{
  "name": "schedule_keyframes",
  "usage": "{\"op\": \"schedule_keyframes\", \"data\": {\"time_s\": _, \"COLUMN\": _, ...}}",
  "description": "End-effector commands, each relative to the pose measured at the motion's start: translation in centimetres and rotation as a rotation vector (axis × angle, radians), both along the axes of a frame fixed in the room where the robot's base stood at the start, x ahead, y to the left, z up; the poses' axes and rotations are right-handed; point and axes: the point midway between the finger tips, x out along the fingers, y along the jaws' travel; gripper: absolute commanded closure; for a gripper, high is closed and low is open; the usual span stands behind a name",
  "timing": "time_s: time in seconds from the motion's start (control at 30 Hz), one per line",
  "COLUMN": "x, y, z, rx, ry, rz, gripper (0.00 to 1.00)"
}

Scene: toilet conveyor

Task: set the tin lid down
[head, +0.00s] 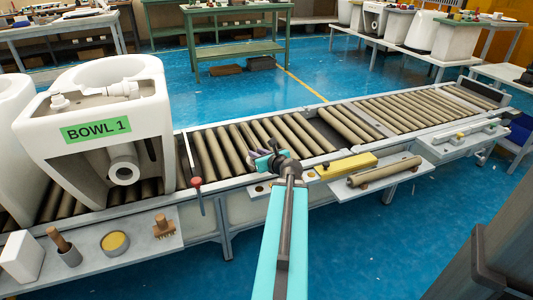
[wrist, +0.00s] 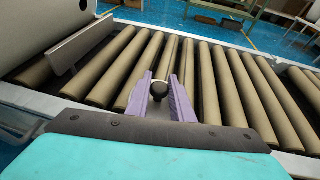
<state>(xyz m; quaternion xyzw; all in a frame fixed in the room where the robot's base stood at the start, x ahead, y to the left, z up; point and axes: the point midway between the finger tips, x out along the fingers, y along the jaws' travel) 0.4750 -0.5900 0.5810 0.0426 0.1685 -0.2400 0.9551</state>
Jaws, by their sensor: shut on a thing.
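My gripper (head: 262,150) is over the near edge of the roller conveyor, right of the toilet bowl. In the wrist view its two purple fingers (wrist: 163,98) are shut on a small black ball-shaped knob (wrist: 158,90), which I take for the knob of the tin lid. A round tin (head: 115,242) with a yellow top face sits on the grey side shelf at the lower left, well away from my gripper.
The toilet marked BOWL 1 (head: 105,125) stands on the rollers at left. A red-topped lever (head: 196,182) rises at the conveyor's near edge. The shelf (head: 80,262) also holds brushes and a white block. A yellow box (head: 346,165) and a brown roller (head: 384,171) lie right of my gripper.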

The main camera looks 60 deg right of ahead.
Motion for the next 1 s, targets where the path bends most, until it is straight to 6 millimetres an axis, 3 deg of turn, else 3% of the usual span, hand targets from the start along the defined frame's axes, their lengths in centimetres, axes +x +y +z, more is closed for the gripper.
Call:
{"op": "schedule_keyframes", "data": {"time_s": 0.7, "x": 1.8, "y": -7.8, "z": -0.9, "rx": -0.001, "ry": 0.000, "rz": 0.000, "gripper": 1.00}}
{"op": "schedule_keyframes", "data": {"time_s": 1.0, "x": 2.2, "y": -9.5, "z": -0.9, "rx": -0.001, "ry": 0.000, "rz": 0.001, "gripper": 1.00}}
